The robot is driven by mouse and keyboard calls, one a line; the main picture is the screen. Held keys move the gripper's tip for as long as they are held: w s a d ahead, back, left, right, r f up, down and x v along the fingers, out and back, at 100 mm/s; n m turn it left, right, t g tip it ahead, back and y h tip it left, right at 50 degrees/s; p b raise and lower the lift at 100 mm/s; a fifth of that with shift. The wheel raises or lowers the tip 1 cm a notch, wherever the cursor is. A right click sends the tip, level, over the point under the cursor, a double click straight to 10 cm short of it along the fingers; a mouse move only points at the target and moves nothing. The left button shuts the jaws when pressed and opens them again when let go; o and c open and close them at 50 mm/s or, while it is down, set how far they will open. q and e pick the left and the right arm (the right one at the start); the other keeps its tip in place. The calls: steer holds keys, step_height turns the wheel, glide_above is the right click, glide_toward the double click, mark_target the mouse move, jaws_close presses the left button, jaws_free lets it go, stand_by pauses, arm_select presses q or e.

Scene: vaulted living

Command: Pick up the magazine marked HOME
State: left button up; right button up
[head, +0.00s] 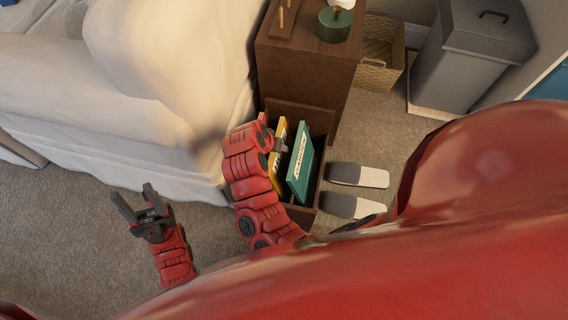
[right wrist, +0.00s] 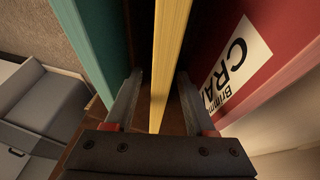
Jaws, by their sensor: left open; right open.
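A yellow magazine (head: 278,160) stands upright in a brown wooden holder (head: 300,217); its label is mostly hidden by my right arm, so I cannot read it in full. In the right wrist view the yellow magazine (right wrist: 168,60) rises edge-on between the two fingers of my right gripper (right wrist: 158,100), which is open around it. My right gripper (head: 281,145) is partly hidden in the head view. A teal magazine marked GARDEN (head: 301,165) stands beside the yellow one. My left gripper (head: 137,203) is open and empty above the carpet.
In the right wrist view a red magazine with a white label reading "CRA" (right wrist: 232,68) stands close on the right. A brown cabinet (head: 305,70) is behind the holder. Grey slippers (head: 355,175) lie right of it. A white-covered sofa or bed (head: 180,130) is left.

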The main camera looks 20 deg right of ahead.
steer(key=shift+c, duration=0.3)
jaws_close()
steer(key=shift+a, duration=0.1)
stand_by(1.1)
